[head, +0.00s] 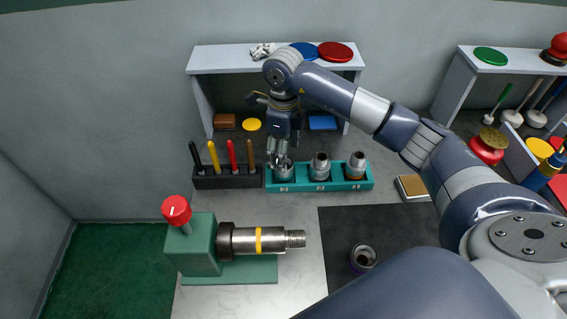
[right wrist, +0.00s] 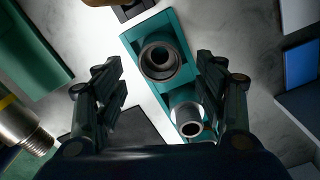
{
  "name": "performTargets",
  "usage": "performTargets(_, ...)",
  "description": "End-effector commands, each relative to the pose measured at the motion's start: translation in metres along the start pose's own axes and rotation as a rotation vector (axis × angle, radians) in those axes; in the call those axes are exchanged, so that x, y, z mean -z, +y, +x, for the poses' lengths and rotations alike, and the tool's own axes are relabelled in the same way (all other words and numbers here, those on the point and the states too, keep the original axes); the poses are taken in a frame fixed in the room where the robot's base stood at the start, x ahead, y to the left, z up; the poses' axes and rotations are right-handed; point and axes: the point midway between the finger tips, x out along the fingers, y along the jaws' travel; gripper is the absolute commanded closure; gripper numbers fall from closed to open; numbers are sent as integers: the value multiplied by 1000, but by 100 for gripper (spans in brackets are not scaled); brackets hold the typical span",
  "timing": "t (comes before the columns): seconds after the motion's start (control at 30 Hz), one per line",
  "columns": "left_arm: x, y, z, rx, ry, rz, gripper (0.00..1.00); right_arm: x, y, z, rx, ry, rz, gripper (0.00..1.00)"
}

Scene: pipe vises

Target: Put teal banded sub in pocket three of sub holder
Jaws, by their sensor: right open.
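The teal sub holder (head: 366,184) stands on the bench in the head view with a grey metal sub in each of its three pockets. My right gripper (head: 281,153) points down over the left-end sub (head: 284,173), fingers open. In the right wrist view, a round hollow sub (right wrist: 160,59) sits in the holder (right wrist: 131,38) beyond the open fingers, and a narrower one (right wrist: 189,128) stands nearer. The middle sub (head: 320,168) and right-end sub (head: 357,167) stand upright; the right one shows an orange-brown band. I cannot make out a teal band. My left gripper is not in view.
A green vise (head: 200,245) holds a yellow-banded pipe (head: 265,240). A purple-banded sub (head: 363,258) stands on the dark mat (head: 335,225). A marker rack (head: 228,182) adjoins the holder's left end. A shelf (head: 225,60) stands behind.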

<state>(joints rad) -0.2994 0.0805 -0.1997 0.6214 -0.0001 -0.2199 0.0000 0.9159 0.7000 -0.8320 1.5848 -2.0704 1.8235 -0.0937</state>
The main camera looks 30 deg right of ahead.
Motion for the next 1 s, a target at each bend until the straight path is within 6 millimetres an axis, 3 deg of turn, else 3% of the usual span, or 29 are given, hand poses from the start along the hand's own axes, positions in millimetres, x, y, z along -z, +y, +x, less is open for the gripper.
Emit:
performTargets(0.2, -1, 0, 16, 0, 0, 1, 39, -1, -1, -43, 2, -3, 0, 35)
performTargets(0.4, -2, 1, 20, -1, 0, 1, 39, 0, 0, -65, 1, -1, 0, 35)
performTargets(1.0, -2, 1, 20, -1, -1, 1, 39, 0, 0, -69, -1, 1, 0, 35)
